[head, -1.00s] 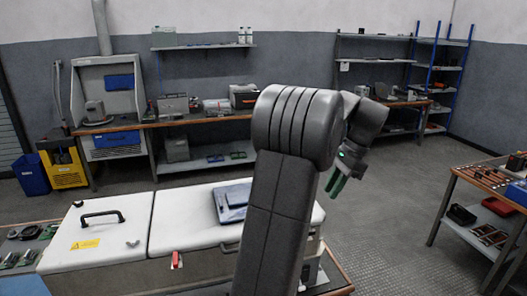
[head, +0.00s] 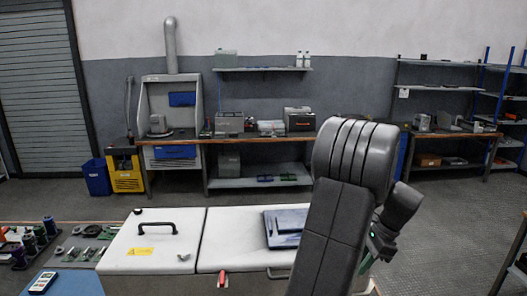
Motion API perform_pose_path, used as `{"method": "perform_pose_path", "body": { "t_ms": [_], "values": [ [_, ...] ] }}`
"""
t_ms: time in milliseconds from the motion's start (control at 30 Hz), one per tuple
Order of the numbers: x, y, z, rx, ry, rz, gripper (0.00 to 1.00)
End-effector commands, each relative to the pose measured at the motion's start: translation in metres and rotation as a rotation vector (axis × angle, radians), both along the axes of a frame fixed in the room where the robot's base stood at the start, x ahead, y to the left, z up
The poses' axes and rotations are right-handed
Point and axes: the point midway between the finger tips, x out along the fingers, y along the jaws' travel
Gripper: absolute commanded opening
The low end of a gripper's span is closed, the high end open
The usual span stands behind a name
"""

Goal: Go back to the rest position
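My arm rises at the right of the head view, and its folded end hangs to the right of the upper link. My gripper (head: 379,248) is partly hidden behind my own arm, with a bit of green showing; I cannot make out both fingers or the gap between them. It is beside the right end of a white-lidded case (head: 155,228), which has a black handle. Nothing held in it can be seen.
A blue flat item (head: 284,229) lies on the case's lid. Spools (head: 40,235) and a handheld meter (head: 43,283) are at the left. A long workbench (head: 260,139) and shelves line the far wall. Open floor (head: 450,215) lies to the right.

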Motion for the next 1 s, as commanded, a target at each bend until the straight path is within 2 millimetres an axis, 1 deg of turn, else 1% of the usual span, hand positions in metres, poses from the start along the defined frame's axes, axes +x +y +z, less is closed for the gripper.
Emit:
{"method": "perform_pose_path", "body": {
  "t_ms": [367, 533, 667, 1000],
  "values": [
    [0.0, 0.0, 0.0, 0.0, -0.001, -0.009, 0.21],
    [0.001, -0.003, 0.007, -0.001, -0.001, 0.001, 0.21],
    [0.001, -0.011, 0.024, -0.003, -0.004, -0.001, 0.21],
    [0.001, -0.037, 0.086, -0.004, -0.004, -0.001, 0.21]
  ]
}}
